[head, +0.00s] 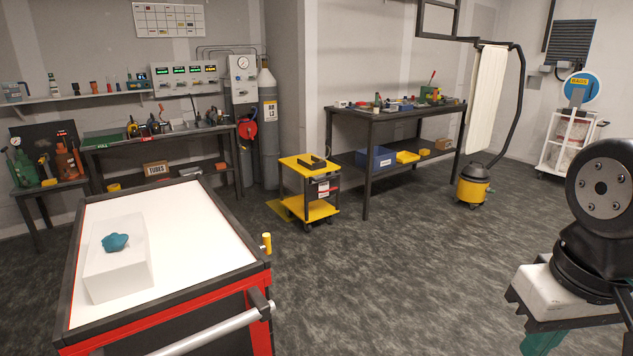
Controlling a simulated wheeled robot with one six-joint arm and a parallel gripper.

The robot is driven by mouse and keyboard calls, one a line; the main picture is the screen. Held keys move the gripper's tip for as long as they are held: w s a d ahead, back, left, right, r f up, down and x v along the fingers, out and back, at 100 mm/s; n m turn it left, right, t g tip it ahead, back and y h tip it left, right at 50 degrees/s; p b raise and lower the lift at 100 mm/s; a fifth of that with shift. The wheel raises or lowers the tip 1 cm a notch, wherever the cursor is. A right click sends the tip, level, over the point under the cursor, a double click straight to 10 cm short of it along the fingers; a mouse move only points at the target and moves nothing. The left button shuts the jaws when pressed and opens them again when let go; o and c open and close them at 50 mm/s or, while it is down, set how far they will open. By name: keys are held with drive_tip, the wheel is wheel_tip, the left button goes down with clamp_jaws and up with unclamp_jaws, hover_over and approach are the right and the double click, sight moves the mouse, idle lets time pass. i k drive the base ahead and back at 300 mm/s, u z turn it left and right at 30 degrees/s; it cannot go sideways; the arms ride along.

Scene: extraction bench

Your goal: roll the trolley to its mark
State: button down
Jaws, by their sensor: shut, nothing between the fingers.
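A small two-shelf trolley (309,163) with yellow shelves and dark posts stands on castors in the middle of the room. A dark bracket-like object (313,161) lies on its top shelf. A flat yellow patch (278,209) shows on the floor at the trolley's lower left; it may be a floor mark, and the trolley partly hides it. I cannot tell how far the trolley covers it. My gripper is not in view; only part of my arm shows at the right edge, well apart from the trolley.
A red and black cabinet (262,299) with a white top and silver handle fills the lower left. Workbenches (367,187) line the back walls. A yellow vacuum (472,187) and a white cart (566,144) stand at right. The grey floor (400,270) between is clear.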

sight(310, 207)
drive_tip(key=z, duration=0.2)
drive_tip(key=i, duration=4.8)
drive_tip(key=u, duration=0.45)
drive_tip(key=i, duration=0.65)
drive_tip(key=u, duration=0.25)
